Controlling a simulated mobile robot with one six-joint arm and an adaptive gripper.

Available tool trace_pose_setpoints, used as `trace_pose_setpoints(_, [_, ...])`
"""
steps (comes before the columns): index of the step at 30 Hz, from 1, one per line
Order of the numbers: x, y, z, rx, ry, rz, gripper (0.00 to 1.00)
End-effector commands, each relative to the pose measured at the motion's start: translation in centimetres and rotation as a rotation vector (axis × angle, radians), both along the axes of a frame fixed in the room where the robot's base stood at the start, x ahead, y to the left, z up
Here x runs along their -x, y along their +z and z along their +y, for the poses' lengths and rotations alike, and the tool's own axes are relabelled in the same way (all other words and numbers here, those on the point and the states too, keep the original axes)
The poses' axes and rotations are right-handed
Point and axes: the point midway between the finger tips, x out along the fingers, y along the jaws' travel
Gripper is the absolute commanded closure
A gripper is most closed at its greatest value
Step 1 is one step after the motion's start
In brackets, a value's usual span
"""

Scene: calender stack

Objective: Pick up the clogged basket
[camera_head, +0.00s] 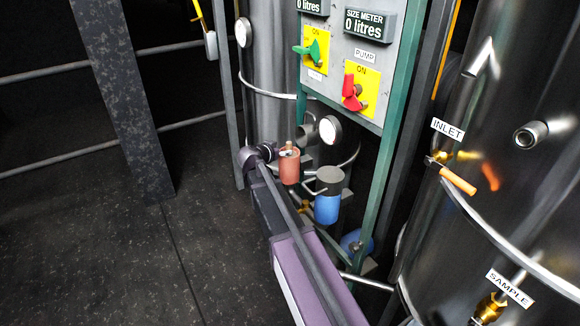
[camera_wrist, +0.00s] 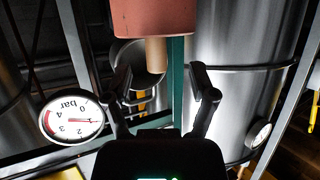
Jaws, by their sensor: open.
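A reddish-brown cylinder (camera_head: 289,168), which looks like the basket, stands upright in front of the frame, with a short tan stem (camera_head: 291,146) on top. In the wrist view the picture is upside down, and the cylinder (camera_wrist: 155,18) is at the top edge, partly cut off. Its tan stem (camera_wrist: 156,55) points down between my fingers. My gripper (camera_wrist: 163,88) is open, with one finger on each side and a gap to the stem. In the head view my gripper (camera_head: 266,153) is just left of the cylinder's top. What the cylinder rests on is unclear.
A blue canister (camera_head: 327,208) with a grey top is close to the right. A pressure gauge (camera_head: 330,129) and the green frame (camera_head: 386,180) stand behind. The control panel (camera_head: 343,70) is above. A steel tank (camera_head: 510,160) fills the right. The floor (camera_head: 110,250) at left is clear.

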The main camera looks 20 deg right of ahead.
Motion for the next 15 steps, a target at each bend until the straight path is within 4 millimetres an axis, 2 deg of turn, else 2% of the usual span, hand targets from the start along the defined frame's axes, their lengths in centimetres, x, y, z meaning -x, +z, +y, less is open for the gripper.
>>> trace_pose_setpoints(15, [-0.41,-0.19,-0.62,0.000,-0.001,0.000,0.26])
